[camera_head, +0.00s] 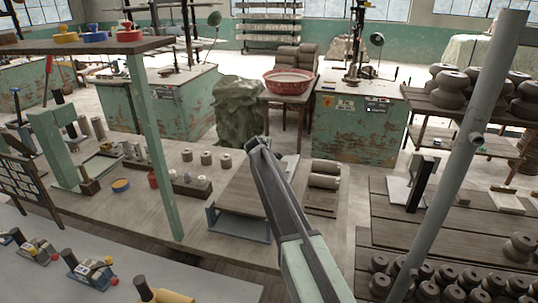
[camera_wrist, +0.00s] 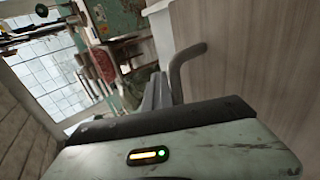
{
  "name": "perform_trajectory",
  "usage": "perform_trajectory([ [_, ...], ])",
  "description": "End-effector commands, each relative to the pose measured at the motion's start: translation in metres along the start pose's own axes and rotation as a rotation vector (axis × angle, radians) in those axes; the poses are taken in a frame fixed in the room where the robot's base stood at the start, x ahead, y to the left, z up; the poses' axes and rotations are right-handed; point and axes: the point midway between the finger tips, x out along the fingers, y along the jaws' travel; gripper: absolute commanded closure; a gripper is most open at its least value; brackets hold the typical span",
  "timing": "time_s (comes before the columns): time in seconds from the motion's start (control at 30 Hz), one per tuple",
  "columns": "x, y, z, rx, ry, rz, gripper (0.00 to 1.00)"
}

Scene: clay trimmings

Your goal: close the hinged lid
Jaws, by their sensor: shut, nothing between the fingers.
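A wood-topped panel, which looks like the lid (camera_head: 245,190), lies over a blue-grey box (camera_head: 240,227) on the workbench. It appears sloped, but I cannot tell its exact angle; my arm crosses in front of its right part. My gripper (camera_head: 260,146) is shut and empty, near the panel's far edge. In the wrist view, a large pale wood surface (camera_wrist: 245,60) fills the right side, close beside my gripper (camera_wrist: 157,98). A dark bent rod (camera_wrist: 183,68) stands between them. I cannot tell whether anything touches.
Stacked rolls (camera_head: 325,173) lie right of the panel. A green post (camera_head: 156,150) rises at left; a grey pole (camera_head: 460,150) slants at right.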

Motion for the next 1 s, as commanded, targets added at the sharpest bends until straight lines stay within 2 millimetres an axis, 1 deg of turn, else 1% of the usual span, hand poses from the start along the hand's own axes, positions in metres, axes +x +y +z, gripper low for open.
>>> perform_trajectory([
  [0.03,0.001,-0.018,0.006,0.015,-0.020,-0.043,1.00],
  [0.43,0.003,-0.018,0.013,0.018,-0.024,-0.043,1.00],
  [0.57,-0.002,-0.011,0.013,0.018,-0.022,-0.038,1.00],
  [0.67,-0.011,0.001,0.013,0.018,-0.015,-0.027,1.00],
  [0.77,-0.025,0.020,0.013,0.016,-0.005,-0.009,1.00],
  [0.9,-0.047,0.053,0.010,0.010,0.012,0.022,1.00],
  [1.0,-0.060,0.073,0.009,0.009,0.012,0.022,1.00],
])
